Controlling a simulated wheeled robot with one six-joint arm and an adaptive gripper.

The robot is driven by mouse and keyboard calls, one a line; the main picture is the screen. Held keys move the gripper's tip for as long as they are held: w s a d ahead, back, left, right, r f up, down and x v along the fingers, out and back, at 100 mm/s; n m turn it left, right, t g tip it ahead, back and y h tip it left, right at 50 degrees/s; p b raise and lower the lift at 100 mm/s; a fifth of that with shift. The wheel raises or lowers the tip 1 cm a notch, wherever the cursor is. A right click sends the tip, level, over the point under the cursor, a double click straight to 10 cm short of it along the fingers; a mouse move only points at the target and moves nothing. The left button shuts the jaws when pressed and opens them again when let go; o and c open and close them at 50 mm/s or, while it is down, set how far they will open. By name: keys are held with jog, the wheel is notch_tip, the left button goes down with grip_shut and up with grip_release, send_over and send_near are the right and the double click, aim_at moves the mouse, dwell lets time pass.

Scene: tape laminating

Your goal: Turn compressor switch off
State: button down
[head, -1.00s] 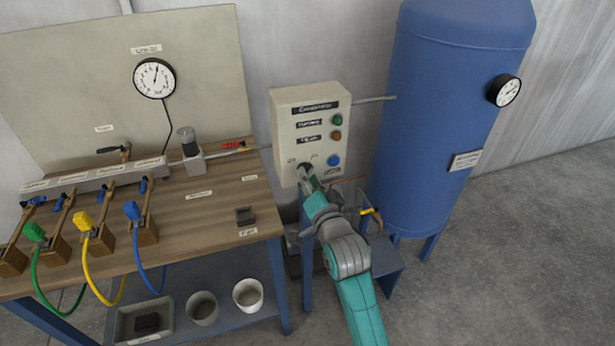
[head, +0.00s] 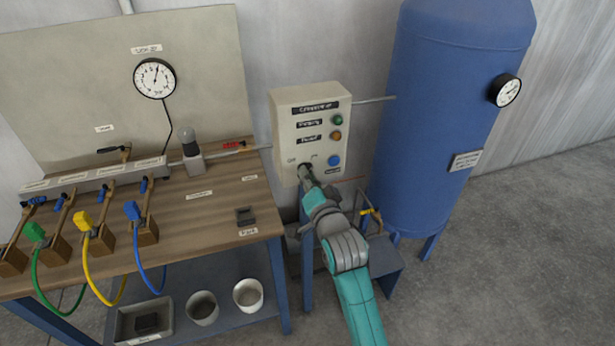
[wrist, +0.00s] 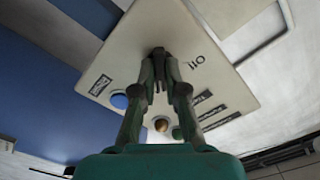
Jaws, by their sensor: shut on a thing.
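The compressor control box (head: 290,104) is a cream panel on the wall, with a green lamp (head: 337,119), an amber lamp (head: 337,135) and a blue button (head: 334,160). A dark rotary switch sits at its lower left and is mostly hidden behind my gripper (head: 306,174) in the head view. In the wrist view the black switch knob (wrist: 158,54) stands between the fingertips of my gripper (wrist: 160,76), which is shut on it. Position marks show beside the knob in the wrist view; I cannot tell its exact setting.
A blue tank (head: 440,100) with a gauge (head: 504,90) stands right of the box. A workbench (head: 215,215) with clamps and coloured hoses is at the left. A low blue stand (head: 380,262) lies below the box. The floor at right is clear.

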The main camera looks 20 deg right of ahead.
jog(key=shift+d+n, duration=0.15)
jog(key=shift+n, duration=8.65)
jog(key=c, duration=1.2)
grip_release()
